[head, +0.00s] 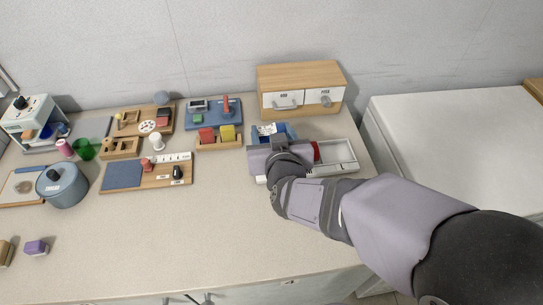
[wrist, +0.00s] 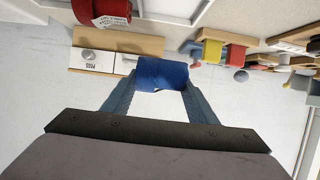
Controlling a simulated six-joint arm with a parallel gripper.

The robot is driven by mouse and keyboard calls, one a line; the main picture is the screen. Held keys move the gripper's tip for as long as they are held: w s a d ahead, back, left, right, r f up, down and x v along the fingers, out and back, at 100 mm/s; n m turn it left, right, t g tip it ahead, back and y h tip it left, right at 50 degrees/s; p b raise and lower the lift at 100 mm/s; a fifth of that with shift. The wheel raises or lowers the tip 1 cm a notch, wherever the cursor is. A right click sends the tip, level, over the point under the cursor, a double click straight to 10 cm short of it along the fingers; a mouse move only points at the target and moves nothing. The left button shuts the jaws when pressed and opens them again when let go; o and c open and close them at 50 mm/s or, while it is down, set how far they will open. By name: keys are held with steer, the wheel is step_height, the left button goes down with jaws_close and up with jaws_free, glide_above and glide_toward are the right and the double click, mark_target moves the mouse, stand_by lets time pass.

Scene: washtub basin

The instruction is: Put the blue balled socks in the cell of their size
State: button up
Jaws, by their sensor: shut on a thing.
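My gripper (wrist: 161,80) is shut on the blue balled socks (wrist: 161,73), which sit between its two fingertips in the wrist view. A red roll (head: 316,151) is at the tray, partly hidden by my wrist. It also shows with a white label in the wrist view (wrist: 103,11). The other cells and their size marks are hidden or too small to read.
A wooden drawer cabinet (head: 301,77) stands behind the tray. A wooden holder with red and yellow blocks (head: 219,145) stands to the left. The front middle of the counter is clear.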

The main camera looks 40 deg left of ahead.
steer(key=shift+f, duration=4.1)
steer(key=shift+f, duration=0.1)
steer(key=shift+f, duration=0.1)
steer(key=o, duration=0.7)
steer(key=shift+o, duration=0.2)
steer(key=shift+r, duration=0.3)
steer(key=shift+b+v, duration=0.45)
steer(key=shift+v, duration=3.25)
